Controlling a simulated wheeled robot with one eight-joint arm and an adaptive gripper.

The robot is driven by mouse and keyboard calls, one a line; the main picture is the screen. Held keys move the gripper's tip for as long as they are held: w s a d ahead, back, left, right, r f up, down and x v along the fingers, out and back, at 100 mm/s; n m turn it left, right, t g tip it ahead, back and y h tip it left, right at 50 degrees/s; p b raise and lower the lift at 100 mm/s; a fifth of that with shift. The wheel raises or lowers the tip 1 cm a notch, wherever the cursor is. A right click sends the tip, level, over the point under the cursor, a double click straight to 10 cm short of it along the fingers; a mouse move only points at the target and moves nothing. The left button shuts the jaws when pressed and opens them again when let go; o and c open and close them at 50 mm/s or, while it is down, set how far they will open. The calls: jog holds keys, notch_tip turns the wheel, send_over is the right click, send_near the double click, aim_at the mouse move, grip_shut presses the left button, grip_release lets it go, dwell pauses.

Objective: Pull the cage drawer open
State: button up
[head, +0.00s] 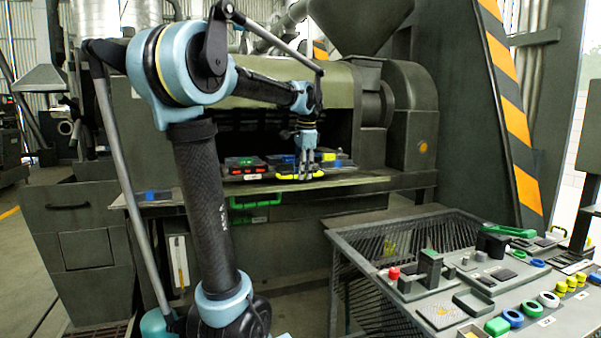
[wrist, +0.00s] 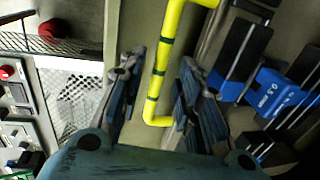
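A yellow handle (head: 288,177) is on the front edge of the ledge under the machine's dark opening. In the wrist view the yellow handle (wrist: 163,60) runs as a bar with a bent end between my two fingers. My gripper (head: 306,168) points down at this handle. In the wrist view my gripper (wrist: 160,100) is open, with one finger on each side of the bar and gaps visible. I cannot tell for certain which part is the cage drawer. A green handle (head: 255,202) is on the machine front below the ledge.
Dark blocks with red, green and blue parts (head: 245,165) sit on the ledge beside my gripper. Blue-marked pieces (wrist: 270,92) are close right of my fingers in the wrist view. A control desk (head: 480,290) with buttons stands at front right. A striped post (head: 512,110) rises behind.

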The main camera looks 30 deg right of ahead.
notch_tip(320, 180, up, 12)
jog(key=s, duration=0.2)
jog(key=shift+a+f, duration=0.15)
jog(key=shift+a, duration=0.15)
dwell(0.6)
